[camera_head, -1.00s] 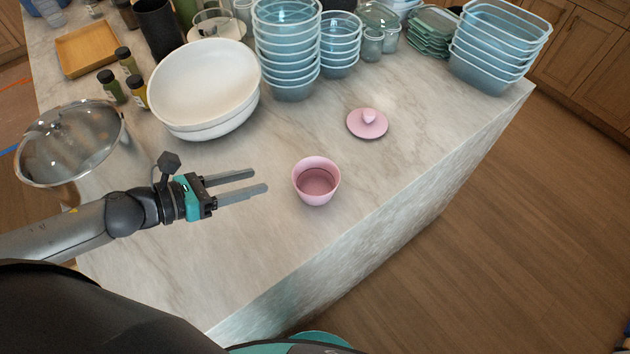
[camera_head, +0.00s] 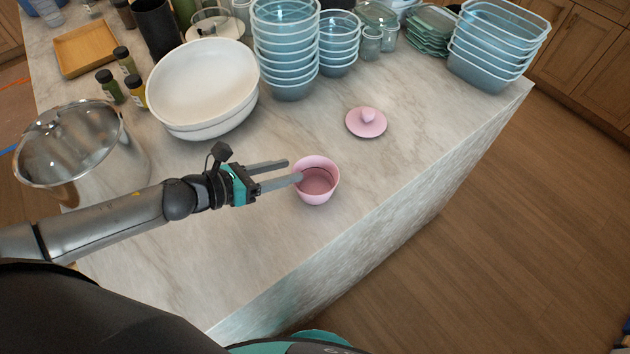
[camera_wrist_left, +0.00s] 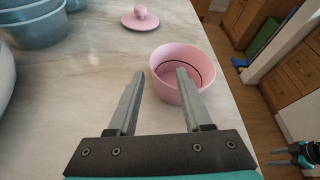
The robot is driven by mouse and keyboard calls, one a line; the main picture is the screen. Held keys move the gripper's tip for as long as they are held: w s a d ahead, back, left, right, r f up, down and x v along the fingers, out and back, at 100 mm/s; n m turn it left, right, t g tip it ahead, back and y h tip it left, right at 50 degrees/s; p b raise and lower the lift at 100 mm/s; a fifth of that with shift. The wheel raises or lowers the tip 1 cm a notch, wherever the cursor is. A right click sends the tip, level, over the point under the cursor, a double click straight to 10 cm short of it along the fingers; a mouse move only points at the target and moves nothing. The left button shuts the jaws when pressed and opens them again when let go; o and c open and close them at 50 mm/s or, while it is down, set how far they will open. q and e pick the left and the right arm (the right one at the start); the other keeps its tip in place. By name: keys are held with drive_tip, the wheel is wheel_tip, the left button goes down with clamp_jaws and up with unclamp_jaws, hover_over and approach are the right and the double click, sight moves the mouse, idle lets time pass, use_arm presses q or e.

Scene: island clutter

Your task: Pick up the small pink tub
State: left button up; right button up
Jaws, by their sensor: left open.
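The small pink tub (camera_head: 318,190) stands upright and uncovered on the marble counter, near its front edge. My left gripper (camera_head: 292,171) is open at the tub's left side. In the head view one fingertip overlaps the tub's rim and the other lies just behind and left of it. In the left wrist view the tub (camera_wrist_left: 166,87) sits to the right, with the right finger of the gripper (camera_wrist_left: 160,75) over its opening and the left finger outside it. Nothing is between the fingers except part of the tub's near wall.
The pink lid (camera_head: 366,122) lies on the counter behind the tub. Large white bowls (camera_head: 203,85) and a steel pot (camera_head: 75,150) stand at the left. Stacked blue bowls (camera_head: 287,50) and containers (camera_head: 495,45) stand at the back. The counter right of the tub is clear.

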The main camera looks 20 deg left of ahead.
sight(310, 162)
use_arm(q)
drive_tip(key=shift+w+a+p+x, duration=0.15)
drive_tip(key=shift+x, duration=0.95)
drive_tip(key=shift+w+a+p+x, duration=0.15)
drive_tip(key=shift+w+x, duration=0.05)
drive_tip(key=shift+x, duration=0.9)
drive_tip(key=shift+w+d+f, duration=0.1)
drive_tip(key=shift+w+d, duration=0.15)
drive_tip(key=shift+d, duration=0.05)
drive_tip(key=shift+c, duration=0.2)
clamp_jaws()
